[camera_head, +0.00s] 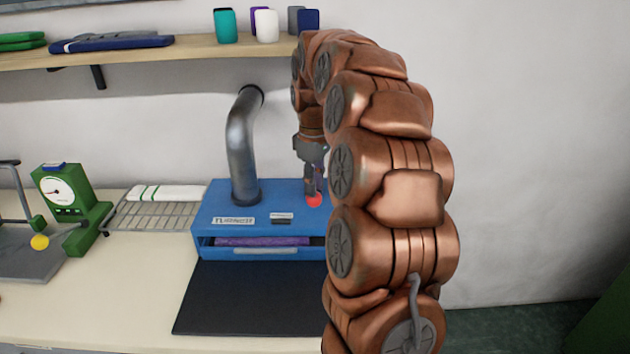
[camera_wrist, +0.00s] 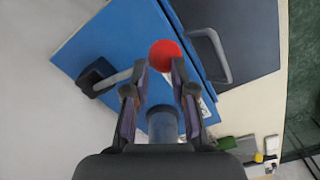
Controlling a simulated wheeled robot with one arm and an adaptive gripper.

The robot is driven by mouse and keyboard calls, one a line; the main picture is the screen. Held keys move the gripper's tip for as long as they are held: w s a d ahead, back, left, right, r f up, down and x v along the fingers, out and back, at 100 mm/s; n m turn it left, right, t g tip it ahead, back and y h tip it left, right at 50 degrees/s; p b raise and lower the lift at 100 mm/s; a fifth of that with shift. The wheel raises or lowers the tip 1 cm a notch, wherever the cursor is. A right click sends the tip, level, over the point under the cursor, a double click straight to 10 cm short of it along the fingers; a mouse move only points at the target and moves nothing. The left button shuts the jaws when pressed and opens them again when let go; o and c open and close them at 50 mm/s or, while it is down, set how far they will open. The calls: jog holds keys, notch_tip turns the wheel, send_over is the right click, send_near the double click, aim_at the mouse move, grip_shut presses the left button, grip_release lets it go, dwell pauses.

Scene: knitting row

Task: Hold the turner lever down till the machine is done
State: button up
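The blue machine (camera_head: 215,207) stands on the table, with a labelled top and a grey pipe (camera_head: 242,145) rising from it. Its turner lever shows in the wrist view as a grey rod (camera_wrist: 117,79) on a black pivot, ending in a red ball (camera_wrist: 165,55). The ball (camera_head: 314,201) also shows in the head view at the machine's right. My gripper (camera_wrist: 159,68) is right at the ball, its fingers apart on either side of the ball's near edge. Whether they touch it I cannot tell. In the head view my gripper (camera_head: 311,184) points down over the ball, and my arm hides the machine's right end.
A purple item (camera_head: 262,241) lies in the machine's front drawer, above a dark mat (camera_head: 250,300). A wire rack (camera_head: 150,215) with a white folded cloth and a green dial device (camera_head: 70,205) stand to the left. A shelf (camera_head: 180,48) holds cups and folded textiles above.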

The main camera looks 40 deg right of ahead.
jog(key=shift+s+a+f+b, duration=0.1)
jog(key=shift+f+b, duration=0.3)
jog(key=shift+f, duration=0.35)
jog(key=shift+s+a+f+b, duration=0.1)
jog(key=shift+f+b, duration=0.25)
jog(key=shift+f, duration=0.4)
dwell(1.4)
notch_tip(320, 180, up, 13)
jog(key=p, duration=0.5)
dwell(1.2)
dwell(0.3)
